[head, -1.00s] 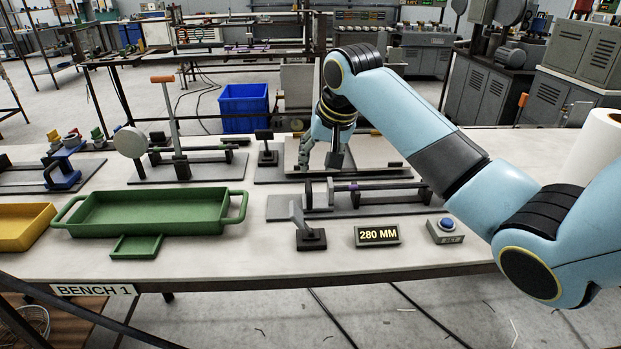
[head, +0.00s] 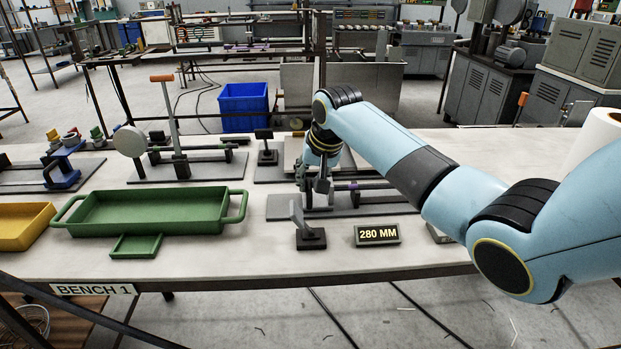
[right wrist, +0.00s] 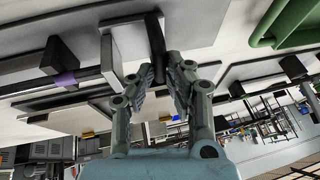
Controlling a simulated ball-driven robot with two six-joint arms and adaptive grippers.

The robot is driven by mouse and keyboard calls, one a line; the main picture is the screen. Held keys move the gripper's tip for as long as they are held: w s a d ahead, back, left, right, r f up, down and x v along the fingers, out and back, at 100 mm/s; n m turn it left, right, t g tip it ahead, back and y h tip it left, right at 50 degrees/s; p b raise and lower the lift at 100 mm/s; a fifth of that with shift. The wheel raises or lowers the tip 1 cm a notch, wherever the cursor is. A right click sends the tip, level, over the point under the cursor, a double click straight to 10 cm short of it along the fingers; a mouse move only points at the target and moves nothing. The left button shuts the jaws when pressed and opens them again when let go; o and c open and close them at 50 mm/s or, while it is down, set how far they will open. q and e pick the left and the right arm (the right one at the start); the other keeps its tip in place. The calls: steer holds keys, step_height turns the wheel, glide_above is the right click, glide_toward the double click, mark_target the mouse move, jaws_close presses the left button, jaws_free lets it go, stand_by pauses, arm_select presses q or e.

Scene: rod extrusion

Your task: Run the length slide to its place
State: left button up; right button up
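The length stop fixture is a grey base with a dark rail (head: 372,186) and a purple mark on the rail, right of centre in the head view. My right gripper (head: 312,187) is low over the rail's left part. In the right wrist view a black upright piece (right wrist: 156,40), seemingly the slide's handle, stands between the fingertips (right wrist: 160,70), with a grey block (right wrist: 129,45) beside it. The fingers look close to the black piece on both sides, but contact is unclear. The slide is partly hidden by the gripper in the head view. My left gripper is not in view.
A display (head: 377,235) reads 280 MM in front of the fixture, with a small black stand (head: 309,235) left of it. A green tray (head: 150,213) and a yellow bin (head: 22,228) stand to the left. My right forearm covers the bench's right side.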

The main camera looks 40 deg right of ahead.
jaws_close()
steer(key=shift+w+a, duration=0.1)
steer(key=shift+a, duration=0.1)
steer(key=w+a, duration=0.1)
steer(key=a, duration=0.1)
steer(key=w+a, duration=0.1)
steer(key=a, duration=0.1)
steer(key=w+a, duration=0.1)
steer(key=a, duration=0.1)
steer(key=shift+w+a+p, duration=0.1)
steer(key=shift+w+p, duration=0.2)
steer(key=shift+w, duration=0.1)
steer(key=shift+o, duration=1.2)
jaws_free()
steer(key=o, duration=0.4)
steer(key=shift+w+a, duration=0.1)
